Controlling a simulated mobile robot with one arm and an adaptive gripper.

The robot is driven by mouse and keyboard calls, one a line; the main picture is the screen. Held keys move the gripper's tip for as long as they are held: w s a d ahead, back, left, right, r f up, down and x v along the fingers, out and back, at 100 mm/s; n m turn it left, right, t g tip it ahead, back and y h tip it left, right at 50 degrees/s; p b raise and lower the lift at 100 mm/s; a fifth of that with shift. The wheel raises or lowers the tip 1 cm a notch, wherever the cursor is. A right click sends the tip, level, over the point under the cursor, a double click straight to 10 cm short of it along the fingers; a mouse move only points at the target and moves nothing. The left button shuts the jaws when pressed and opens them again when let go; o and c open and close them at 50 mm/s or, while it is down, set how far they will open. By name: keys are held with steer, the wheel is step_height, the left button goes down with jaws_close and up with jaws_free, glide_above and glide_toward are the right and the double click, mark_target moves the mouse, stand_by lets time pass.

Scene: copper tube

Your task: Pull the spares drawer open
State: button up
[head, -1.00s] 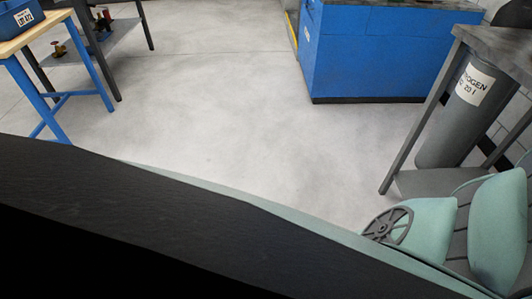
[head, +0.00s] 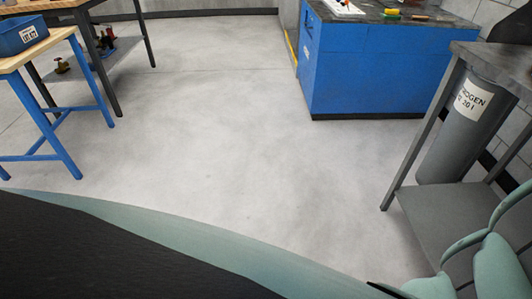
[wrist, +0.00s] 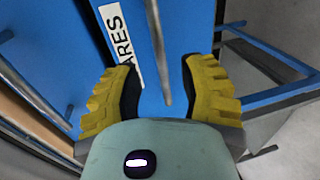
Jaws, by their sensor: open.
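The spares drawer (wrist: 180,20) shows in the wrist view as a blue front with a white label (wrist: 122,45) reading "ARES", its start cut off or hidden. A thin grey bar handle (wrist: 158,45) runs down the picture in front of the blue face. My gripper (wrist: 161,70) is open, with one yellow finger on each side of the handle. The handle's lower end lies between the fingers, and neither finger visibly touches it. I cannot tell how deep the handle sits between them. The drawer cannot be made out in the head view.
In the head view, a blue cabinet (head: 375,75) stands at the back. A grey gas cylinder (head: 462,130) stands in a grey table frame at the right. A wood-topped blue table (head: 50,45) is at the left. The grey floor (head: 230,120) between is clear.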

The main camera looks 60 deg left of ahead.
steer(key=shift+x, duration=2)
steer(key=shift+o, duration=0.2)
steer(key=shift+w+a, duration=0.1)
steer(key=shift+a, duration=0.05)
jaws_close()
